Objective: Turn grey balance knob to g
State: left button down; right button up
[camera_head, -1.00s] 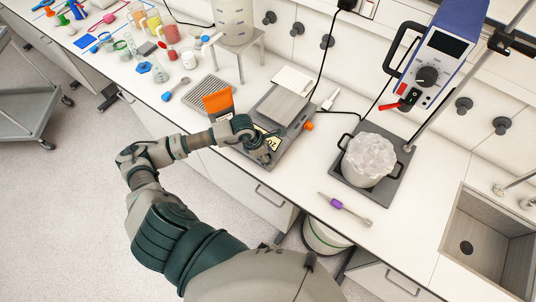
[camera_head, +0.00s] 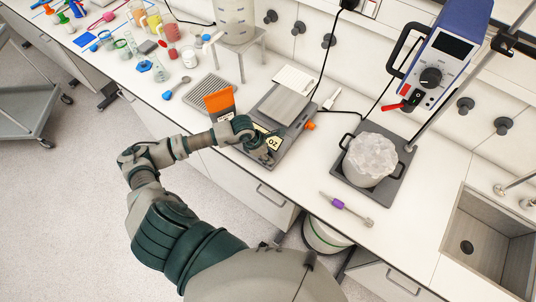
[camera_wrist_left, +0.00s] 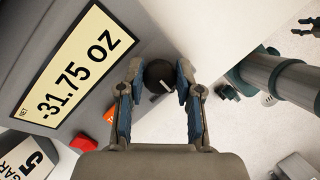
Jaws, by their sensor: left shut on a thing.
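The balance (camera_head: 290,150) is a grey bench scale with a flat weighing plate (camera_head: 283,103) and a yellow display (camera_head: 273,142). In the left wrist view the display (camera_wrist_left: 75,72) reads -31.75 OZ. The dark grey round knob (camera_wrist_left: 160,75) with a white pointer mark sits on the balance's front beside the display. My left gripper (camera_wrist_left: 160,84) is shut on the knob, one finger on each side. In the head view my left gripper (camera_head: 264,156) is at the balance's front edge and hides the knob. The letters around the knob are not readable.
An orange-topped packet (camera_head: 219,102) stands left of the balance. A red button (camera_wrist_left: 83,142) is near the display.

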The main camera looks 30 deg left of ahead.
pick_arm(q)
jog(key=shift+d, duration=0.1)
jog(key=shift+a, duration=0.25)
jog(key=shift+d+f+n+t+y+b, duration=0.1)
jog(key=shift+f+n+t+y+b, duration=0.15)
jog(key=shift+n+b, duration=0.7)
jog(key=shift+s+n+t+y+b, duration=0.1)
jog(key=shift+n+t+y+b, duration=0.25)
jog(key=shift+n, duration=0.6)
jog(key=n+y+b, duration=0.1)
jog(key=n+b, duration=0.1)
jog(key=n, duration=0.1)
jog(key=shift+d, duration=0.1)
jog(key=shift+s+n+y+b, duration=0.15)
jog(key=shift+n+y+b, duration=0.35)
jog(key=shift+n, duration=0.5)
pick_arm(e)
jog(key=shift+s+a+f, duration=0.1)
jog(key=shift+a+f, duration=0.1)
jog(key=shift+f, duration=0.75)
jog(key=shift+w+a+f, duration=0.1)
jog(key=shift+a+f, duration=0.15)
jog(key=shift+f, duration=0.7)
jog(key=shift+s+a+f, duration=0.1)
jog(key=shift+a+f, duration=0.1)
jog(key=shift+f, duration=0.75)
jog(key=shift+a, duration=0.1)
